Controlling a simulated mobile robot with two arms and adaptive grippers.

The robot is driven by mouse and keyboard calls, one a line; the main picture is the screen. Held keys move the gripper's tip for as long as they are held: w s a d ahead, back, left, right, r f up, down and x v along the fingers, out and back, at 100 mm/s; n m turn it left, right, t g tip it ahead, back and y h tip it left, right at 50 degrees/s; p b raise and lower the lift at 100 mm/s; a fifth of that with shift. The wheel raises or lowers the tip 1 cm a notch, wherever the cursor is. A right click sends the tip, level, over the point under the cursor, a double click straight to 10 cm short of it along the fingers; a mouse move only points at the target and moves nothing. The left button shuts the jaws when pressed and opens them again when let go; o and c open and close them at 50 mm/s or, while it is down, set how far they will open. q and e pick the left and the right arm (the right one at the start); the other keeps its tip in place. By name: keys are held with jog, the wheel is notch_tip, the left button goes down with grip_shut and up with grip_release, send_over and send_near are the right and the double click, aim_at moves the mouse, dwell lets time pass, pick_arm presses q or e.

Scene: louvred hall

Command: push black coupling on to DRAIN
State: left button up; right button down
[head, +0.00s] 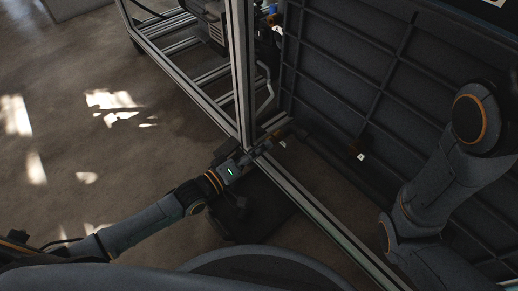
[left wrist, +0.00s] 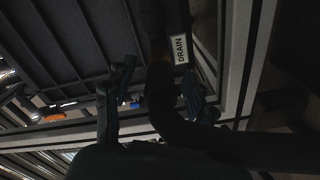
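My left gripper (head: 268,143) reaches to the lower rail of a metal frame in the head view. In the left wrist view, its two fingers (left wrist: 158,78) stand apart on either side of a dark tube-like piece, seemingly the black coupling (left wrist: 162,92) with its hose. A gap shows beside the left finger. A dull brownish fitting (left wrist: 156,45) lies in line above the coupling, beside the white DRAIN label (left wrist: 180,49). Shadow hides whether coupling and fitting touch. My right arm shows at the right of the head view; its gripper is out of view.
A dark ribbed panel (head: 345,75) rises behind the frame rail (head: 320,212). A second brass fitting (head: 357,147) with a small white tag sits on it to the right. A frame post (head: 241,70) stands close above the gripper. Open floor (head: 110,150) lies to the left.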

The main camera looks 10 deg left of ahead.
pick_arm(q)
jog(key=shift+s, duration=0.1)
jog(key=shift+s+a+p, duration=0.3)
jog(key=shift+p, duration=0.05)
jog(key=p+v, duration=0.2)
jog(key=v, duration=0.4)
jog(key=shift+s, duration=0.1)
jog(key=v, duration=1.2)
